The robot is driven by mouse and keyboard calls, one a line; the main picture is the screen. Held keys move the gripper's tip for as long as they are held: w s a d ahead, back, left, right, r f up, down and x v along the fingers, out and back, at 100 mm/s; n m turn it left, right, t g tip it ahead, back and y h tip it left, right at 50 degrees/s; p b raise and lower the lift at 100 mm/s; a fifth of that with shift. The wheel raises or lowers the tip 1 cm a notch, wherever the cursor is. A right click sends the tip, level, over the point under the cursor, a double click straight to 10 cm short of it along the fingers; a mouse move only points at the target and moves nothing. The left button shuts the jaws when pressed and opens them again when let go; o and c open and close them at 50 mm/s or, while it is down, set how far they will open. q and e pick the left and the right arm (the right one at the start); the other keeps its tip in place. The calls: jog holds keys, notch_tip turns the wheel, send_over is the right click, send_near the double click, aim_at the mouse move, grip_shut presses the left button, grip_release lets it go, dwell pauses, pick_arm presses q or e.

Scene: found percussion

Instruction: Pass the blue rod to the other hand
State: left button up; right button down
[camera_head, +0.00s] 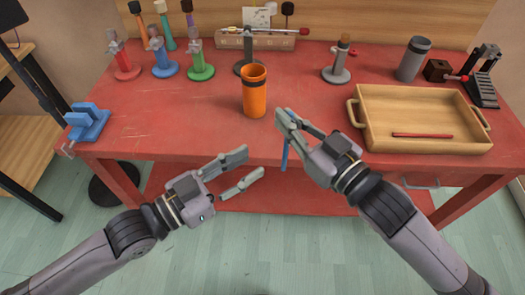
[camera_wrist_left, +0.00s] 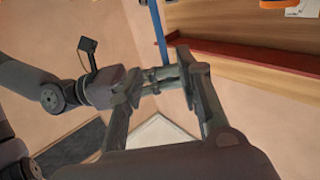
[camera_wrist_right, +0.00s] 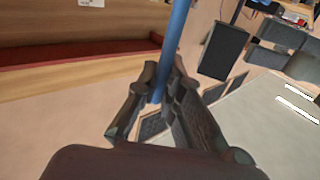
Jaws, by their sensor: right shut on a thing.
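The blue rod (camera_head: 284,155) hangs roughly upright from my right gripper (camera_head: 294,122), which is shut on it in front of the table's front edge. In the right wrist view the rod (camera_wrist_right: 174,35) runs between the fingers of that gripper (camera_wrist_right: 163,75). My left gripper (camera_head: 254,164) is open and empty, lower and to the left of the rod, its fingers pointing toward it. In the left wrist view the rod (camera_wrist_left: 158,30) shows beyond the open fingers, apart from them as far as the head view shows.
An orange cup (camera_head: 255,95) stands on the red table (camera_head: 190,115) near the grippers. A wooden tray (camera_head: 410,105) holding a dark red rod (camera_head: 422,135) lies at the right. Several coloured stands and a blue holder (camera_head: 88,122) are at the left.

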aim_at(286, 142)
pick_arm(q)
jog(key=x, duration=1.1)
jog(key=shift+w+d, duration=0.15)
jog(key=shift+c, duration=0.3)
grip_shut()
pick_arm(e)
jog(key=c, duration=1.7)
grip_release()
jog(key=shift+o, duration=0.2)
